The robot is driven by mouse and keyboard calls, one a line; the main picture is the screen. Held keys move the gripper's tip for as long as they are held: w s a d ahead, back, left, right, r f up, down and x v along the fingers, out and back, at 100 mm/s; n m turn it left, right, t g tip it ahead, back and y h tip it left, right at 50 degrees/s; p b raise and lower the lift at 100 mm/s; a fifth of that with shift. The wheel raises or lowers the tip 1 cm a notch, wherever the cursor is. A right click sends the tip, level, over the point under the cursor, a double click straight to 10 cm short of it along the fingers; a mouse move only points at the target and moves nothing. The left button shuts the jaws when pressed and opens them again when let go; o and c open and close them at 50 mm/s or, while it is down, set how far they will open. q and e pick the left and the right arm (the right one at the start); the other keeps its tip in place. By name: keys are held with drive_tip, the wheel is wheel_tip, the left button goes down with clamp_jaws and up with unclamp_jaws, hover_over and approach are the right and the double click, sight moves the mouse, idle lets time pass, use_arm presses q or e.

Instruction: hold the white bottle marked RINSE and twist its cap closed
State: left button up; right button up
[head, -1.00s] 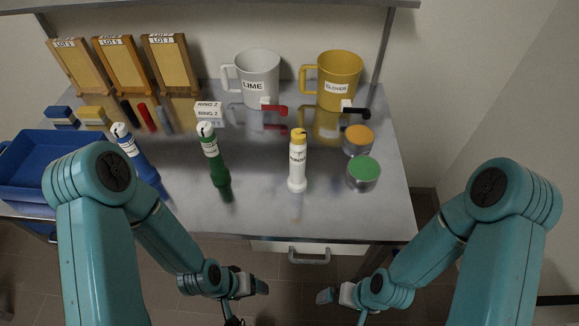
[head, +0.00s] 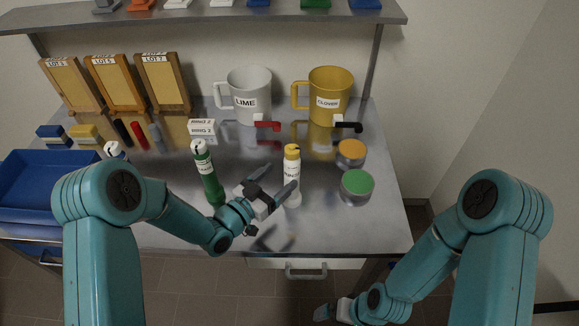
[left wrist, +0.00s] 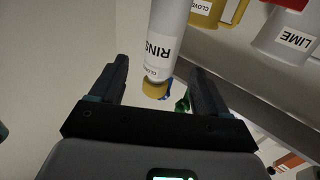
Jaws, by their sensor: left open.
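The white RINSE bottle (head: 291,171) stands upright on the metal bench with its yellow cap (head: 292,150) on top. The left wrist view shows the bottle (left wrist: 168,35) inverted, with the cap (left wrist: 155,88) low in the picture. My left gripper (head: 281,177) is open beside the bottle, on its left. One finger crosses in front of the bottle's lower left side. In the left wrist view the bottle lines up with the gap between the fingers; how deep it sits there I cannot tell. My right gripper (head: 325,312) is low, in front of the bench; its jaw opening is unclear.
A green bottle (head: 207,178) stands close to the left of my left gripper. Tins with green (head: 357,183) and orange (head: 351,148) lids stand to the right. LIME (head: 250,92) and CLOVER (head: 329,92) jugs stand behind. A blue tray (head: 40,212) is at left.

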sight(297, 162)
use_arm(q)
drive_tip(key=x, duration=0.7)
drive_tip(key=shift+w+d, duration=0.25)
drive_tip(key=shift+w, duration=0.2)
drive_tip(key=shift+d, duration=0.1)
drive_tip(key=shift+c, duration=0.6)
drive_tip(key=c, duration=1)
drive_tip(key=shift+c, duration=0.3)
drive_tip(key=o, duration=1.3)
drive_tip(key=shift+c, duration=0.2)
